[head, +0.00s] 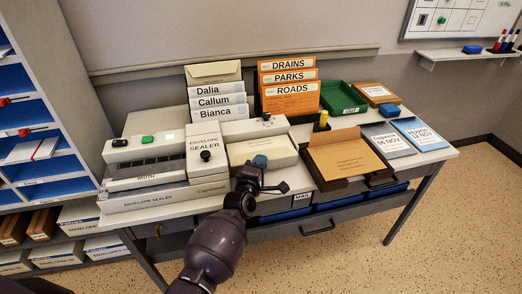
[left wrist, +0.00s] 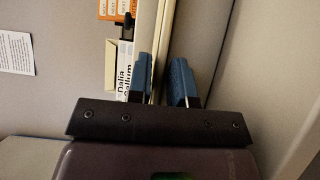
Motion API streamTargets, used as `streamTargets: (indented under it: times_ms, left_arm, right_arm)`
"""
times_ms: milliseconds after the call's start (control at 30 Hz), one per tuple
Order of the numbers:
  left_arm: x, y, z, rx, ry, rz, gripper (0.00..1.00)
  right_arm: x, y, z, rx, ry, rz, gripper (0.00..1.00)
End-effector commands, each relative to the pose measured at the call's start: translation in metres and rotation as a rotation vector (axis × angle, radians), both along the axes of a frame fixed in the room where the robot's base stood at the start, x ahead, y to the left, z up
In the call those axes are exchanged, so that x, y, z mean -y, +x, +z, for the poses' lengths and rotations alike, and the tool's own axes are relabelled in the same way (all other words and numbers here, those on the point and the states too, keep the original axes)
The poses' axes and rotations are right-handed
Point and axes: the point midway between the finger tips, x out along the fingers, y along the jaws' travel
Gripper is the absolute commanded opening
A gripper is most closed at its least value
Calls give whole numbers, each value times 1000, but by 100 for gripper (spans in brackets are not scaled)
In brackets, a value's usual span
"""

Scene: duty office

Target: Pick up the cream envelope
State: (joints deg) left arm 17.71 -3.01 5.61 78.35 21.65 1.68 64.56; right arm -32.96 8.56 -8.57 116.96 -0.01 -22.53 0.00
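A cream envelope (head: 214,72) with a pointed flap stands upright at the back of a white file rack, behind the cards named Dalia, Callum and Bianca (head: 216,113). Its lower part is hidden. In the left wrist view the envelope (left wrist: 111,65) shows sideways beside the Dalia and Callum cards, beyond my fingers. My left gripper (head: 260,161) is at the front edge of the envelope sealer's cream tray (head: 262,148), nearer and lower than the envelope. Its two blue fingers (left wrist: 161,85) are apart; a pale edge shows between them. My right gripper is not in view.
The envelope sealer (head: 206,142) fills the desk's left part, in front of the rack. Orange folders (head: 288,92) stand right of the rack. A green tray (head: 343,97), a brown open box (head: 345,158) and two booklets (head: 420,132) lie further right.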

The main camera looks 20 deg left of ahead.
Motion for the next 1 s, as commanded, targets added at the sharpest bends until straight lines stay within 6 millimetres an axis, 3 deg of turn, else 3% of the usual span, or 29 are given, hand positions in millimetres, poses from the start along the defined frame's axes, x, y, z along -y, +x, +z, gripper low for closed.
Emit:
streamTargets:
  times_ms: [133, 567, 767, 1000]
  left_arm:
    - [0, 0, 0, 0, 0, 0, 0]
    - [0, 1, 8, 3, 0, 0, 0]
    - [2, 6, 38, 10, -2, -2, 0]
    - [6, 13, 87, 10, -3, -5, 0]
  right_arm:
    - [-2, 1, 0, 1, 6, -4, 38]
    - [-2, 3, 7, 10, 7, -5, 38]
    - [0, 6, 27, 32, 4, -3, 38]
    - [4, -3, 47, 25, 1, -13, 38]
